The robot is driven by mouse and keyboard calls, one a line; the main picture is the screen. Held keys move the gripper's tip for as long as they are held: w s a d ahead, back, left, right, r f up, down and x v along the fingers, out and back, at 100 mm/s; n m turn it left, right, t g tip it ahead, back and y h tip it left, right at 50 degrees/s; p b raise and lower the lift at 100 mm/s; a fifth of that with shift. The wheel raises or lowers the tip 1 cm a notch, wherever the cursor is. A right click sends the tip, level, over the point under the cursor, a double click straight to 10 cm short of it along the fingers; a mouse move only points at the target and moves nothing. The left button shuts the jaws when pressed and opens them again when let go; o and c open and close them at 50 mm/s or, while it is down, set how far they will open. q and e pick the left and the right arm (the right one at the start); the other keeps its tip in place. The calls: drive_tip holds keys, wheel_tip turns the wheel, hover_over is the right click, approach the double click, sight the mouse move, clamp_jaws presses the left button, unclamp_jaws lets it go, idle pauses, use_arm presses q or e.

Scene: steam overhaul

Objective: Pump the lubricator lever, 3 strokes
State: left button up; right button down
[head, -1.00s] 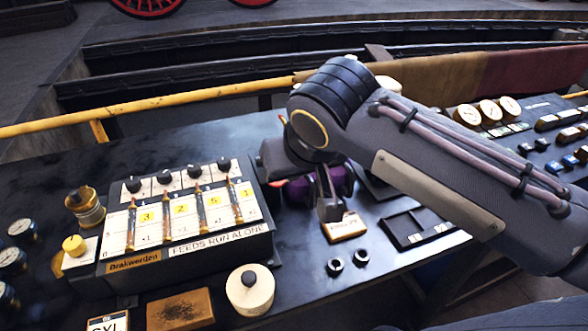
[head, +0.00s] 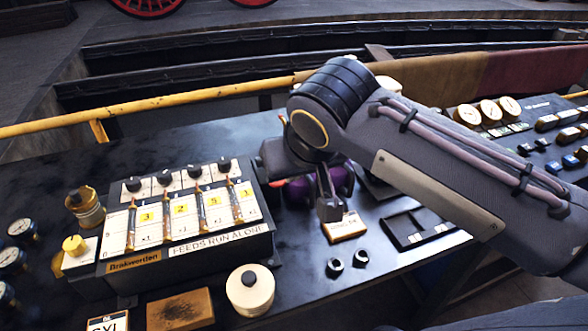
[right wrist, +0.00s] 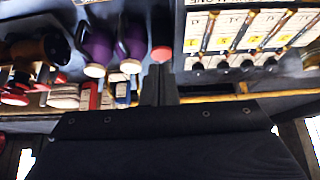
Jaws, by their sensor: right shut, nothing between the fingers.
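The lubricator is a dark box (head: 187,262) with several numbered sight glasses and black knobs on top. It also shows at the upper right of the right wrist view (right wrist: 250,30). My right gripper (head: 328,207) is shut and empty, pointing down to the right of the box. In the right wrist view its shut fingers (right wrist: 160,82) end close to a round red knob (right wrist: 161,53) beside the lubricator, which may be the lever's end. I cannot tell whether they touch. The lever's shaft is not clearly visible. My left gripper is not in view.
Purple-bodied things (right wrist: 97,45) stand close to my right gripper. A small labelled block (head: 344,228), two black rings (head: 335,267) and a dark tray (head: 415,228) lie to the right. A white round pot (head: 250,290) and brown block (head: 180,309) are in front. A yellow rail (head: 200,94) runs behind.

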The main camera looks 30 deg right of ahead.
idle(0.6)
drive_tip(key=w+d+n+h+p, duration=0.1)
drive_tip(key=w+p, duration=0.5)
drive_tip(key=w, duration=0.6)
drive_tip(key=w+d+n+g+h+p, duration=0.1)
drive_tip(key=w+d+n+p, duration=0.3)
drive_tip(key=w, duration=0.7)
drive_tip(key=shift+w+n+g+p, duration=0.3)
drive_tip(key=shift+w+n+p, duration=0.1)
drive_tip(key=shift+p, duration=0.85)
drive_tip(key=shift+f, duration=0.25)
drive_tip(key=f+b, duration=0.2)
drive_tip(key=s+f+b, duration=0.1)
drive_tip(key=f+b, duration=0.1)
drive_tip(key=s+f+b, duration=0.1)
drive_tip(key=f+b, duration=0.1)
drive_tip(key=f, duration=0.1)
drive_tip(key=shift+a+b, duration=0.3)
drive_tip(key=shift+b, duration=0.1)
drive_tip(key=shift+s+f+b, duration=0.25)
drive_tip(key=shift+f+b, duration=0.35)
drive_tip(key=shift+f, duration=0.1)
